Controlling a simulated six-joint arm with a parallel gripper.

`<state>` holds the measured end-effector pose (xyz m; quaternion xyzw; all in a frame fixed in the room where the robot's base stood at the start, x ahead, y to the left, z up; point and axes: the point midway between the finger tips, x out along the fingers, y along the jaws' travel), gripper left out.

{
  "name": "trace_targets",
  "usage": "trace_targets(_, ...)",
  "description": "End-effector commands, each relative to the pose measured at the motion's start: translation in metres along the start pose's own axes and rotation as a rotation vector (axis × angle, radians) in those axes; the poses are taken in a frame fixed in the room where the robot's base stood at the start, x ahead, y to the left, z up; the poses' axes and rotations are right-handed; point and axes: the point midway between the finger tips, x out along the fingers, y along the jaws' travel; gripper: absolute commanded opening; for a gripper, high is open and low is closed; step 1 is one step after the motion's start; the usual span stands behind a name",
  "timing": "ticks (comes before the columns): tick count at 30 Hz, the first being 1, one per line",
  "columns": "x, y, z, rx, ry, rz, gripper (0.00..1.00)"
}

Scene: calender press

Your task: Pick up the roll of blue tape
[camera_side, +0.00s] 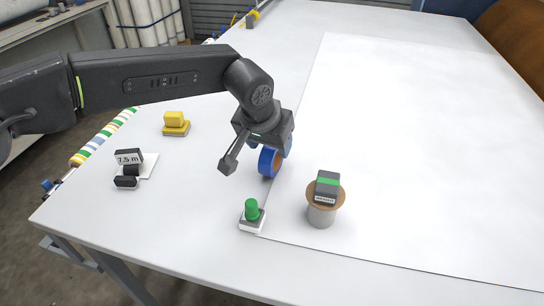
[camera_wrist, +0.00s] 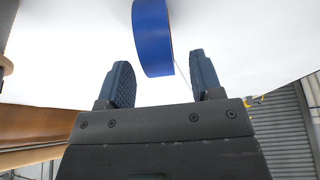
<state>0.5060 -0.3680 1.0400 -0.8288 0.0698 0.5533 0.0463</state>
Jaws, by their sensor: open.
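The roll of blue tape (camera_side: 266,163) stands on its edge on the white table, by the left edge of the large white sheet. My gripper (camera_side: 277,147) is just above and behind it in the side view, pointing down, and hides the roll's top. In the wrist view the roll (camera_wrist: 152,38) shows as a blue band ahead of my open gripper (camera_wrist: 160,62), between the lines of the two fingers. Gaps show on both sides, and the fingers hold nothing. Whether the fingertips overlap the roll in depth I cannot tell.
A green-topped button (camera_side: 251,215) and a grey cylinder (camera_side: 321,215) with a brown top carrying a dark and green block stand nearby. The white sheet (camera_side: 420,130) is clear farther right.

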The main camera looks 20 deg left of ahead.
Motion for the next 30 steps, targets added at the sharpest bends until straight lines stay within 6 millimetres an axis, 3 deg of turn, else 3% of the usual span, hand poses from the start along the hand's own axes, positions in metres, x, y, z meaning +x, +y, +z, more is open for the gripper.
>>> trace_targets(7,0.036,0.000,0.003,-0.001,-0.001,-0.001,0.60)
trace_targets(17,0.042,0.000,0.003,-0.001,0.000,-0.001,0.59)
trace_targets(30,0.042,0.001,0.003,0.000,-0.001,0.000,0.17)
